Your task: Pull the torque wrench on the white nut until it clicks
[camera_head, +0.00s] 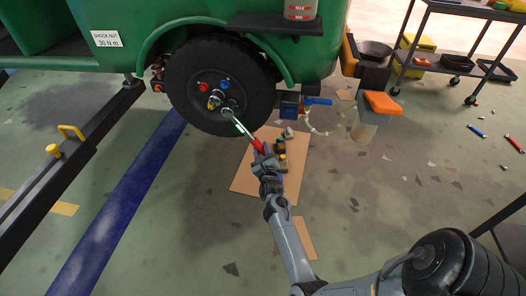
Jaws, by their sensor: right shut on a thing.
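The torque wrench (243,128) runs from the wheel's hub down to the right, with a bright shaft and a red handle end. Its head is at the lower right of the hub, over the spot where a pale nut or socket (226,112) shows; the white nut itself is mostly hidden. My right gripper (264,157) is shut on the wrench's handle. Blue (225,84), red (203,87) and yellow (213,104) nuts show on the hub of the black wheel (185,75). My left gripper is out of view.
The green rickshaw (310,55) carries a sign (107,39) reading "SHOCK NUT 30 N m". Cardboard (245,178) with small parts lies below the wheel. A dark lift rail (75,155) runs left. A cart (455,60) stands at the back right.

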